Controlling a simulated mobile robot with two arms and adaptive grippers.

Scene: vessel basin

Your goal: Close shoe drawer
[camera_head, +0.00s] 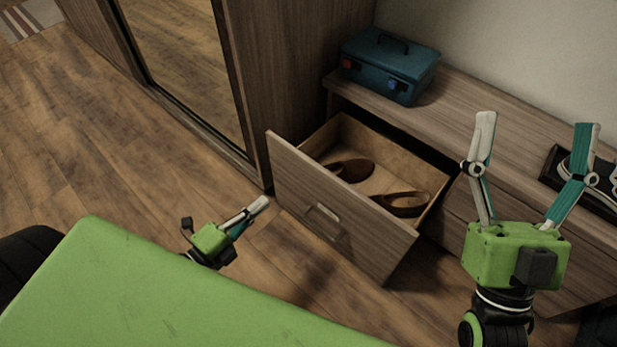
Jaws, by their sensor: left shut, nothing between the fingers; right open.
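The shoe drawer (340,210) is pulled out of a low wooden cabinet and stands open. Its front panel has a metal handle (322,216). Two brown shoes lie inside, one further back (352,170) and one nearer the right side (403,203). My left gripper (258,206) is shut and empty, to the left of the drawer front and low over the floor. It appears apart from the panel. My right gripper (537,122) is open and empty, with its fingers pointing up, to the right of the drawer in front of the cabinet.
A teal toolbox (390,66) stands on the cabinet top (470,100). A dark tray with shoes (602,180) sits at the right, partly behind my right gripper. A mirrored wardrobe (190,70) stands left of the drawer. Wooden floor (110,170) is clear at left.

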